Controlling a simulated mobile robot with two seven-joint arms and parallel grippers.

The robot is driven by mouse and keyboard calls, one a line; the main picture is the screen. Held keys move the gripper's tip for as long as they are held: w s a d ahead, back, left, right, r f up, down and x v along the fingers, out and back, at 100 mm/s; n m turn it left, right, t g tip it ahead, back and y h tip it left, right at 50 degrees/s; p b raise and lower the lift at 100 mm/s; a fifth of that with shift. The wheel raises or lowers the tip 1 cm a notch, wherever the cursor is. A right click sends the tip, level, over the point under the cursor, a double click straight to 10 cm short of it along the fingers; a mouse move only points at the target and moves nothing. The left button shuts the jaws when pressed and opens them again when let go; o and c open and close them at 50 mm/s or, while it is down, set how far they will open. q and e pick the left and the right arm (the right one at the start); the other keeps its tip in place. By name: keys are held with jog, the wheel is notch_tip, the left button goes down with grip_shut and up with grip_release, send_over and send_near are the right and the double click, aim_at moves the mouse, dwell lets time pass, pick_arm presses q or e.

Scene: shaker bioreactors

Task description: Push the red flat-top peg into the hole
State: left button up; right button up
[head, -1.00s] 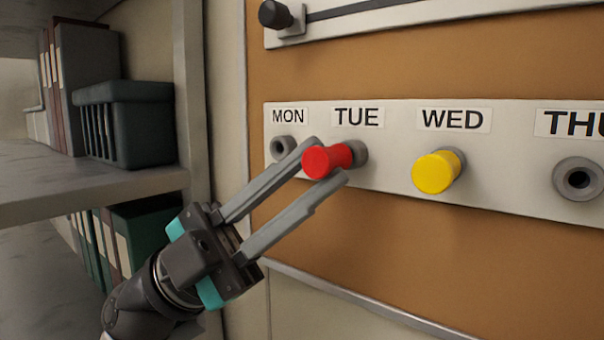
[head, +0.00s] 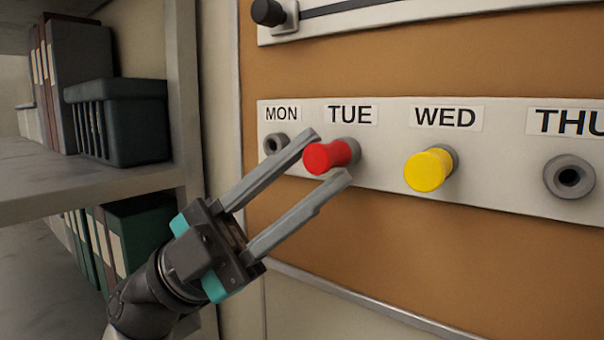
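The red flat-top peg (head: 326,157) sits in the hole under the TUE label (head: 350,114) and sticks out from the white strip (head: 391,176). My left gripper (head: 332,158) is open, with one finger to the upper left of the peg and the other to its lower right. The fingers look apart from the peg, though exact contact is hard to tell. The peg's head shows between the fingertips. The grey collar of the hole shows just behind the peg. My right gripper is not in view.
A yellow peg (head: 427,170) sticks out under WED. Empty holes show under MON (head: 276,143) and THU (head: 569,177). A black knob (head: 268,12) on a rail is at the top. A shelf (head: 90,186) with a dark basket (head: 120,121) and binders stands left.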

pick_arm(q)
jog(key=shift+o, duration=1.4)
jog(key=b+v, duration=0.3)
jog(key=v, duration=0.4)
jog(key=shift+a+f, duration=0.2)
jog(key=shift+a, duration=0.05)
